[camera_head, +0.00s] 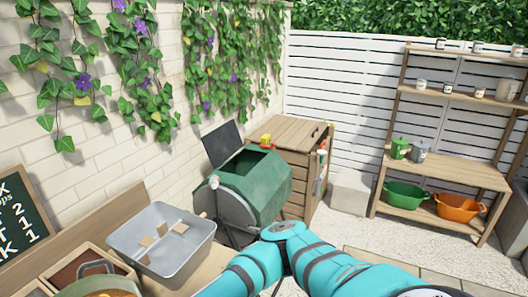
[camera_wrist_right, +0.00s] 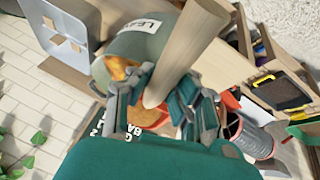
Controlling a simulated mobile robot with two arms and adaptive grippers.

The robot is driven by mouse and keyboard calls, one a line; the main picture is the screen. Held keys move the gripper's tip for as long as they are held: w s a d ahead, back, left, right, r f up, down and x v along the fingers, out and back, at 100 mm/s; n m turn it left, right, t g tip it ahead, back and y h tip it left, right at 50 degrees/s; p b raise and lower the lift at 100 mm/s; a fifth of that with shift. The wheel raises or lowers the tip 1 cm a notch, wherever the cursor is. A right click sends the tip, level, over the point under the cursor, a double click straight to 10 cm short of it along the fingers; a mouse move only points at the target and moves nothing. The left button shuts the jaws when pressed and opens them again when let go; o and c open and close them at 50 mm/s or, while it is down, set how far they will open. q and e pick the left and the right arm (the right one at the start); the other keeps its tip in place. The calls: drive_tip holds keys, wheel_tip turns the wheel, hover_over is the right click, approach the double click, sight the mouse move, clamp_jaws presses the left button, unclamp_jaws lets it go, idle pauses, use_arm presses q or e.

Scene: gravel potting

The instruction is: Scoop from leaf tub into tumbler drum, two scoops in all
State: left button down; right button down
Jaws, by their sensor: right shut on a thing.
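The tumbler drum (camera_head: 262,190) is green and stands at the middle of the head view. Its top hatch is open and the inside is dark. The leaf tub (camera_head: 82,288) shows at the bottom left, cut by the frame edge, with orange leaves in it. In the right wrist view the leaf tub (camera_wrist_right: 155,42) is grey-green with a label. My right gripper (camera_wrist_right: 158,105) is shut on a wooden handle (camera_wrist_right: 185,50), close to the tub. The scoop's head cannot be made out. My left gripper is not in view.
A grey bin (camera_head: 140,252) with several tan pieces stands between tub and drum. A chalkboard (camera_head: 18,220) leans at the left. A wooden cabinet (camera_head: 292,135) stands behind the drum. Shelves (camera_head: 450,170) with green (camera_head: 404,196) and orange (camera_head: 458,208) tubs stand right. My teal arm crosses in front.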

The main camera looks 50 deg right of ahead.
drive_tip(key=s+d+f+m+h, duration=0.1)
drive_tip(key=s+d+f+m, duration=0.1)
drive_tip(key=d+f, duration=0.3)
drive_tip(key=s+d+f+m+h, duration=0.1)
drive_tip(key=d+f+m, duration=0.3)
drive_tip(key=d, duration=0.4)
drive_tip(key=shift+s+d+f+g+h, duration=0.15)
drive_tip(key=shift+s+f+g+h, duration=0.3)
drive_tip(key=shift+s, duration=0.45)
